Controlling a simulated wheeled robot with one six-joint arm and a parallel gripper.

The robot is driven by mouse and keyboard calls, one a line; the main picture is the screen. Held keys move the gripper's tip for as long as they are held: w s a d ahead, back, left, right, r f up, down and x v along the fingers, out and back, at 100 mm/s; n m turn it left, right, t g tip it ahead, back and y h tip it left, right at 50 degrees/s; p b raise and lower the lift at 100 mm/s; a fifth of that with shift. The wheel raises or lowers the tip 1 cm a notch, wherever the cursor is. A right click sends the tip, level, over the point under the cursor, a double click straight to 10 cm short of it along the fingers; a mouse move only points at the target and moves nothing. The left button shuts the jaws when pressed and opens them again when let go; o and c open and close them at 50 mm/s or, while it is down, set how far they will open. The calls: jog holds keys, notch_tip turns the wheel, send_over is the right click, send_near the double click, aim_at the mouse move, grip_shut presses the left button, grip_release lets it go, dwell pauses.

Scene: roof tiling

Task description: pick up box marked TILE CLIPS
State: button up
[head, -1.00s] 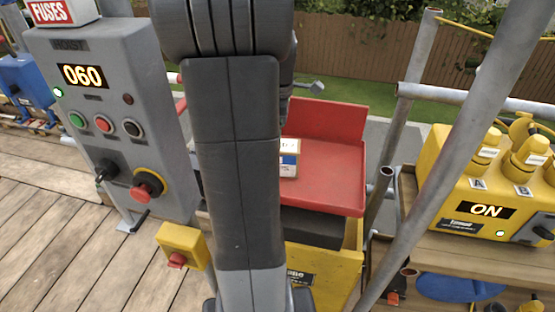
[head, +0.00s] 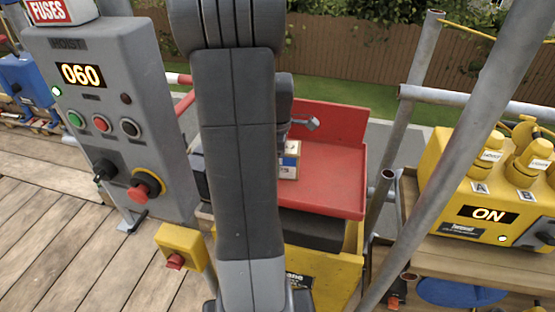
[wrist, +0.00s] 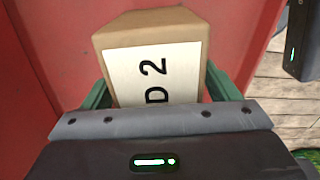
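A brown cardboard box (wrist: 150,65) with a white label reading "D 2" is in the wrist view, over a red surface. My gripper (wrist: 158,88) has its green fingers at either side of this box, apart and spread around its near end. I cannot tell if they touch it. In the head view a small box (head: 289,160) with a white and blue side stands on the red tray (head: 335,185), just right of my arm. Its lettering is too small to read, and I see no TILE CLIPS marking.
A grey hoist panel (head: 110,110) reading 060 stands at the left, with a yellow switch box (head: 180,247) below it. Scaffold poles (head: 455,150) slant up at the right, before a yellow unit (head: 485,190) reading ON. The right part of the red tray is clear.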

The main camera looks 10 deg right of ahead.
jog(key=c, duration=1.4)
jog(key=shift+c, duration=0.5)
jog(key=shift+r, duration=0.1)
